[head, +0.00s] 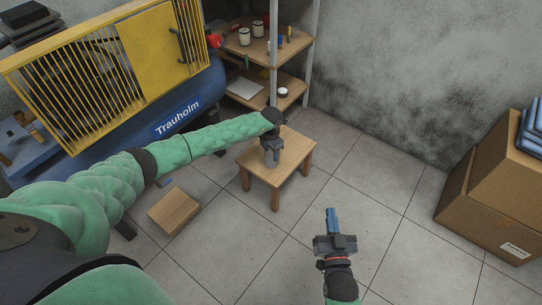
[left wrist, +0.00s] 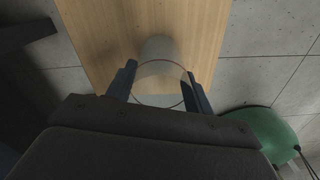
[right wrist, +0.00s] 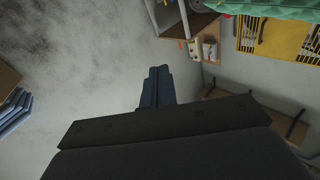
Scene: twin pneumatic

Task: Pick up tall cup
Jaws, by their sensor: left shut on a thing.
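The tall cup is a clear, see-through glass with a thin dark rim, seen from above in the left wrist view (left wrist: 160,72). It is over the small wooden table (head: 292,158). My left gripper (head: 271,156) is above the table, its two fingers on either side of the cup and shut on it. In the head view the gripper largely hides the cup. I cannot tell whether the cup's base touches the tabletop. My right gripper (head: 333,218) is empty, away from the table over the floor, its fingers together.
A blue compressor (head: 205,100) with a yellow guard stands at the back left. Wooden shelves (head: 262,52) with jars stand behind the table. A wooden block (head: 174,211) lies on the floor at left. Cardboard boxes (head: 483,205) stand at right. The floor between is clear.

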